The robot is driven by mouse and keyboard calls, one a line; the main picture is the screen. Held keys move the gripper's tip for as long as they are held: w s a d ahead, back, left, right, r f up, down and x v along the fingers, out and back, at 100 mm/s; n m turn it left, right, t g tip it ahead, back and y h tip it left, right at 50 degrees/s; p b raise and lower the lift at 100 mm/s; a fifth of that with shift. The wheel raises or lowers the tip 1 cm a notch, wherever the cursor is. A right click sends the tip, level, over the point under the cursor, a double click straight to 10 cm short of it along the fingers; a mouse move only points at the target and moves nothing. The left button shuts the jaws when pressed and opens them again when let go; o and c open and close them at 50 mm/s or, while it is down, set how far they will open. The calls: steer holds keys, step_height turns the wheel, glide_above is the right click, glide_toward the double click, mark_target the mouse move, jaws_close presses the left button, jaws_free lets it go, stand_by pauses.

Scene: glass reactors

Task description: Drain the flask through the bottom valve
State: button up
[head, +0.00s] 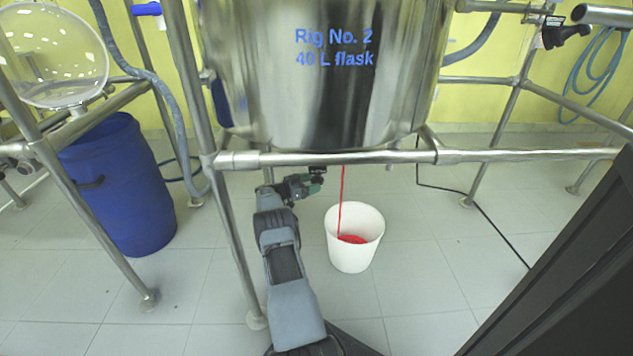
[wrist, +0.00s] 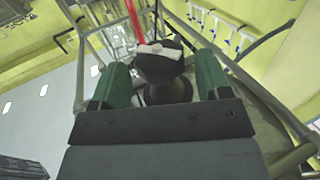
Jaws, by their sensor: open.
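The large steel vessel (head: 325,100), marked "Rig No. 2, 40 L flask", hangs in a pipe frame. A thin red stream (head: 342,190) runs from beneath it into a white bucket (head: 352,255) on the floor, where red liquid (head: 351,239) shows. The red stream also shows at the top of the wrist view (wrist: 133,22). My gripper (head: 312,180) is under the vessel, left of the stream. In the wrist view its green fingers (wrist: 160,85) stand apart on both sides of a dark valve knob (wrist: 158,68) with a pale bar across it. Whether they touch it I cannot tell.
A steel rail (head: 380,157) crosses just above my arm, with a frame leg (head: 235,240) to its left. A blue drum (head: 118,185) stands at left. A black cable (head: 480,222) lies on the floor at right. Tiled floor around the bucket is clear.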

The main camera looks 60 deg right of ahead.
mark_target(312, 183)
steer(key=shift+v, duration=2.6)
stand_by(5.4)
